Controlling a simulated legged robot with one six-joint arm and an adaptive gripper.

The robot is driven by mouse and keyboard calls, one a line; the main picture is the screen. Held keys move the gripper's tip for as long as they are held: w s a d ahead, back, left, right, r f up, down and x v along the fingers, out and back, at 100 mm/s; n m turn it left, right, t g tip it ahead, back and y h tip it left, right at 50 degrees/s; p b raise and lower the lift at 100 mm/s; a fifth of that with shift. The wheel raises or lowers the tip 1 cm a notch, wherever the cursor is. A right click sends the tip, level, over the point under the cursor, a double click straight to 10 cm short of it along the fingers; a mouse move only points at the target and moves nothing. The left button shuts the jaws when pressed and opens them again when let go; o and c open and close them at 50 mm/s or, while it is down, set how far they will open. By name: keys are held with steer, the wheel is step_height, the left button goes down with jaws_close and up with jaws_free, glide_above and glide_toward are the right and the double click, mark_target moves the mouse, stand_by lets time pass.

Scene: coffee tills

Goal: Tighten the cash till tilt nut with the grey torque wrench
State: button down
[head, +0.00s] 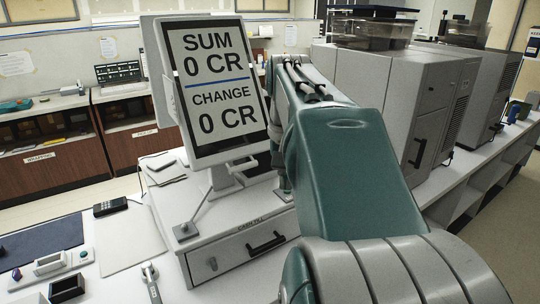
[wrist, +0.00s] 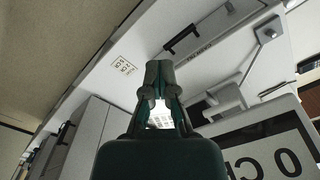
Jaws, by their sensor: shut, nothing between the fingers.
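The cash till (head: 230,262) has a tilted screen on a stand, reading SUM 0 CR and CHANGE 0 CR. The screen (head: 212,82) also shows in the wrist view (wrist: 268,150), at lower right. The stand's hinge shows only in part, and I cannot make out the tilt nut. A grey wrench-like tool (head: 150,283), seemingly the torque wrench, lies on the counter left of the till, cut by the bottom edge. My gripper (wrist: 158,68) is shut and empty in the wrist view, with the till drawer front beyond it. In the head view my arm mostly hides it.
A black keypad (head: 110,206), a dark mat (head: 42,243) and small blocks lie on the left counter. Large grey machines (head: 385,105) stand at right behind my arm. A pale sheet (head: 128,238) beside the till is mostly bare.

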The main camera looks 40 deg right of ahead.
steer(key=shift+r, duration=2.35)
